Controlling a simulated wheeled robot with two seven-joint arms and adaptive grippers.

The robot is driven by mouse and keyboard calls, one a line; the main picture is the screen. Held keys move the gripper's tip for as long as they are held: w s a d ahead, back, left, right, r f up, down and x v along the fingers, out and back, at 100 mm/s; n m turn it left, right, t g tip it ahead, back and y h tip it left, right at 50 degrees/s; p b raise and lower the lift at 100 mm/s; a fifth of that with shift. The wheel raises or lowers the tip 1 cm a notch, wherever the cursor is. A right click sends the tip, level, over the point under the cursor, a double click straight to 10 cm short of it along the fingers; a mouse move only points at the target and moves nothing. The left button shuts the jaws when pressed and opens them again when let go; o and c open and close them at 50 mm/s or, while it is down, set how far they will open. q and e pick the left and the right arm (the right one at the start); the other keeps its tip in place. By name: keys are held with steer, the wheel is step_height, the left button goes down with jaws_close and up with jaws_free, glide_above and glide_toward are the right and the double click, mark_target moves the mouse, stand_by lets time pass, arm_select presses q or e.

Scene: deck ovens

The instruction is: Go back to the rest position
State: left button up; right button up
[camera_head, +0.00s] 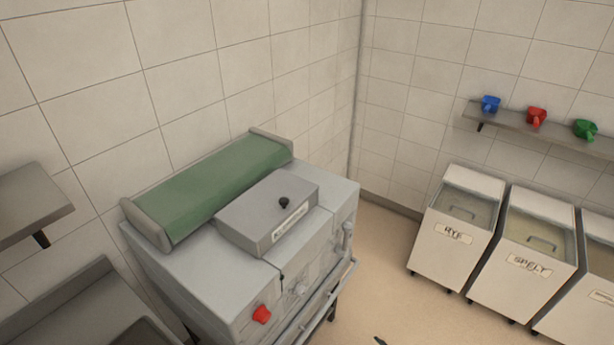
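No gripper of mine can be clearly seen in the head view. A small dark tip (380,341) shows at the bottom edge, too little of it to tell what it is. The task names no object. The view looks down on a grey machine (180,284) with a green roller or belt (215,187) along its back. A grey box (268,212) with a black knob and a label sits on its top. A red knob (261,315) is on its front.
Flour bins stand at the right, among them the rye bin (444,250) and the spelt bin (520,285). A wall shelf (510,125) above holds blue, red and green scoops. Another shelf (30,205) and a grey unit (85,305) are at left. Floor (385,270) is clear between machine and bins.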

steer(key=s+d+f+m+g+h, duration=0.3)
steer(key=s+d+f, duration=0.2)
steer(key=s+f, duration=0.55)
steer(key=s+d+f+m+g+h, duration=0.2)
steer(key=s+d+f, duration=0.3)
steer(key=s+f, duration=0.6)
steer(key=s+f+m+g, duration=0.1)
steer(key=s+f+g, duration=0.2)
steer(key=s, duration=1.1)
steer(key=s+f+m+g+h, duration=0.1)
steer(key=s+f+m+g, duration=0.1)
steer(key=s+f, duration=0.6)
steer(key=s+g, duration=0.1)
steer(key=s, duration=0.6)
steer(key=shift+g, duration=0.3)
